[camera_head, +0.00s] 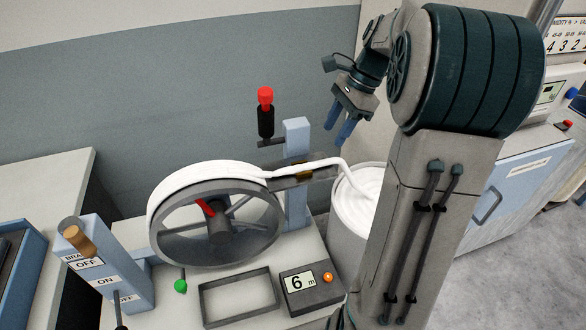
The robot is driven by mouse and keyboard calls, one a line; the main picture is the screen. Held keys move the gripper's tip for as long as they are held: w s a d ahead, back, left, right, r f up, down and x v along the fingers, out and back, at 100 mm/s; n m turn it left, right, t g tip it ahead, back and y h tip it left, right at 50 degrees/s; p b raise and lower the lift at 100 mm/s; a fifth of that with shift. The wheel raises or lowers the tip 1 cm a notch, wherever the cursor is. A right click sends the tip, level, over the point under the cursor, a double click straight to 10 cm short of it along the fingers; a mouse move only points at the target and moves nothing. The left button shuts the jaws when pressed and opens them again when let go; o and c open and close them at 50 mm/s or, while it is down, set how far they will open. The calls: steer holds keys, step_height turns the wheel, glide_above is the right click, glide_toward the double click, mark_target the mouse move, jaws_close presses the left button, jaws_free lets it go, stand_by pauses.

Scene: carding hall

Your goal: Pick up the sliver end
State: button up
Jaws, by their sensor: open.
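A white sliver (208,174) lies around the rim of the grey wheel (222,258). From the wheel's top it runs right through a dark guide (285,182) and down into a round can (346,225) holding coiled white sliver. I cannot make out a loose sliver end; it may be hidden by the wheel or merge with the wrapped band. My gripper (337,134) has blue fingers, is open and empty, and points down above the guide and can, apart from the sliver.
A post (297,140) with a red-topped dark handle (265,108) beside it rises behind the wheel. In front are an empty frame (238,298), a counter box reading 6 m (310,290) and a blue brake box (100,262). A blue-fronted machine (515,190) stands at right.

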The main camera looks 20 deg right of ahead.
mark_target(317, 163)
steer(key=x, duration=0.3)
steer(key=shift+f, duration=0.1)
steer(key=shift+s+p+x, duration=0.2)
steer(key=shift+p+x, duration=0.4)
steer(key=shift+x, duration=2.05)
steer(key=shift+a, duration=0.2)
jaws_close()
